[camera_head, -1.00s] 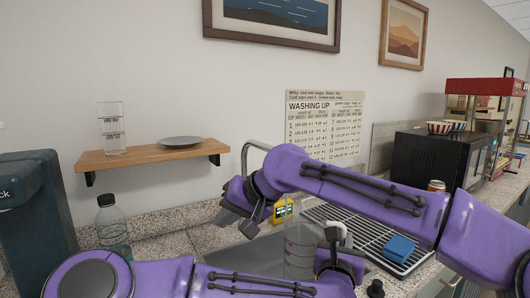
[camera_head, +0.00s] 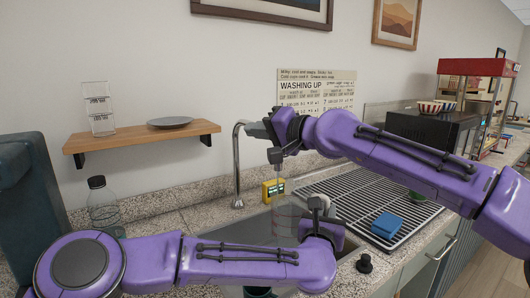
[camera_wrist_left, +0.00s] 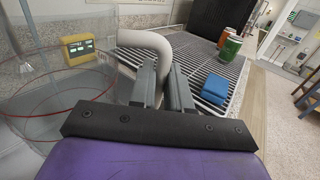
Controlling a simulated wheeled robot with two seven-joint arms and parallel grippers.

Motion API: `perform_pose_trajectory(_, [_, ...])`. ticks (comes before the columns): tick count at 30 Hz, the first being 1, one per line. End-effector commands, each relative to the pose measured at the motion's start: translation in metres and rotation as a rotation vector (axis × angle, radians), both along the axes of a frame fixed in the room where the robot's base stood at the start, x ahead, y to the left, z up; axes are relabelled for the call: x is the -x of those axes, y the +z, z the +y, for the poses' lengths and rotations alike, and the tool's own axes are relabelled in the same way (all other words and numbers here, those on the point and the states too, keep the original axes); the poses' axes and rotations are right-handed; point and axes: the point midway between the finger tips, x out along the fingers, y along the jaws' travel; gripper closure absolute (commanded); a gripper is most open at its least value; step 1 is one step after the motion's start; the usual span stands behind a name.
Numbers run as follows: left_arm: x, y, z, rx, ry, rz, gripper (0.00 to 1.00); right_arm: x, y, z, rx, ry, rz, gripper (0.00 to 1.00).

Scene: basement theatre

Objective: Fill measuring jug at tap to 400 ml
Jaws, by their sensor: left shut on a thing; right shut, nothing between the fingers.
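The clear measuring jug (camera_head: 286,222) with red marking lines is over the sink. My left gripper (camera_head: 318,207) is shut on its pale handle, also seen in the left wrist view (camera_wrist_left: 150,42). The jug's wall and red rings (camera_wrist_left: 48,100) fill the left of that view. The metal tap (camera_head: 238,165) rises behind the sink; its spout end is hidden behind my right gripper (camera_head: 258,130). That gripper is shut and empty at the tap's top; contact is unclear. A faint vertical streak below it may be water. I cannot read a water level.
A yellow box with a display (camera_head: 273,190) stands behind the jug. The drying rack (camera_head: 345,190) with a blue sponge (camera_head: 386,225) lies right of the sink (camera_head: 230,232). A bottle (camera_head: 103,208) stands left. A wall shelf (camera_head: 140,137) holds a clear container and a plate.

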Motion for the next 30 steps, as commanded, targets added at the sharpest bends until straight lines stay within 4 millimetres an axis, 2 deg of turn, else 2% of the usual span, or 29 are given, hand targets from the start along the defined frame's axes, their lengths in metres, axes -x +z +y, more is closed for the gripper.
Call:
perform_pose_trajectory(1, [-0.012, 0.0, 0.008, 0.001, 0.006, -0.001, 1.0, 0.0, 0.0, 0.0, 0.0, 0.0, 0.0, 1.0])
perform_pose_trajectory(6, [-0.046, 0.0, 0.026, 0.001, 0.003, -0.001, 1.0, 0.0, 0.0, 0.0, 0.002, 0.001, 0.0, 1.0])
perform_pose_trajectory(9, [-0.054, 0.0, 0.03, 0.0, 0.001, 0.0, 1.0, 0.0, 0.0, 0.0, 0.002, 0.001, 0.0, 1.0])
perform_pose_trajectory(30, [-0.055, 0.0, 0.03, 0.0, 0.0, 0.0, 1.0, 0.0, 0.0, 0.0, 0.003, 0.001, 0.001, 1.0])
